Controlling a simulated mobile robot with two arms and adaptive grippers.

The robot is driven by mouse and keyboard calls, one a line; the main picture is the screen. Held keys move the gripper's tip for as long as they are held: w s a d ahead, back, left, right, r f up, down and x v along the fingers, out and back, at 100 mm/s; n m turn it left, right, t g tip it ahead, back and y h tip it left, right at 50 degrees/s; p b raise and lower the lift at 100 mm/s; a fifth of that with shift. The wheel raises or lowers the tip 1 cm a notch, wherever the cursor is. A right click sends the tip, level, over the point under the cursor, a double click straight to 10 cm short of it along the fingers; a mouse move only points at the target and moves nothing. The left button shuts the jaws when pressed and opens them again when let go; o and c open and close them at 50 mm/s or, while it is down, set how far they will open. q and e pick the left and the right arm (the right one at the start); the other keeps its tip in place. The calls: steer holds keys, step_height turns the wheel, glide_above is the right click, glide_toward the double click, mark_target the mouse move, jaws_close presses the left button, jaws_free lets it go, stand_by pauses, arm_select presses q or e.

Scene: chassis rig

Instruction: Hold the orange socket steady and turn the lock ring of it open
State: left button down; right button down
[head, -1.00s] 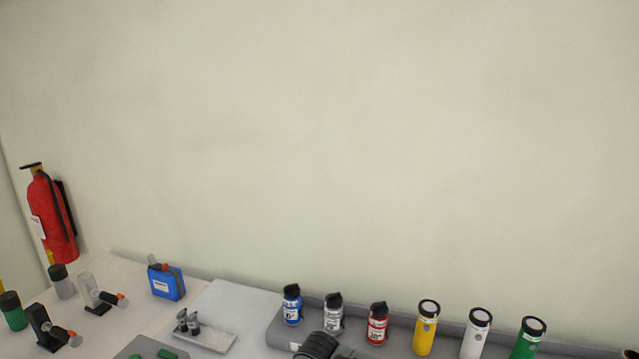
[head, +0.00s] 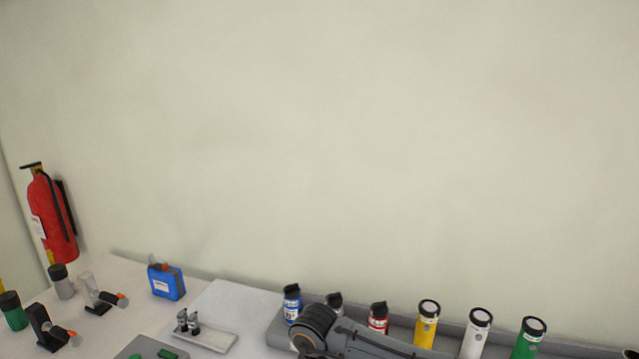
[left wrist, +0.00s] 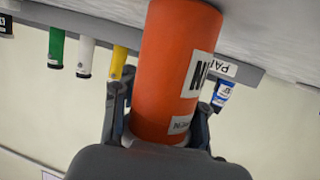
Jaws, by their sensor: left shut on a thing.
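The orange socket (left wrist: 178,70) fills the middle of the left wrist view as a large orange cylinder with white labels. My left gripper (left wrist: 160,105) has one finger on each side of it and is shut on it. A pale edge shows at the socket's end near the palm. I cannot make out the lock ring. The head view shows neither the socket nor my gripper jaws. My right gripper is in neither view.
In the head view, blue (head: 292,305), red (head: 378,318), yellow (head: 426,325), white (head: 476,333) and green (head: 528,340) containers stand along the grey rack. A blue canister (head: 166,283) and a small tray (head: 215,340) are at left. A fire extinguisher (head: 50,215) hangs on the wall.

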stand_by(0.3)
arm_select(q)
steer(key=c, duration=0.7)
jaws_free()
steer(key=shift+o, duration=0.2)
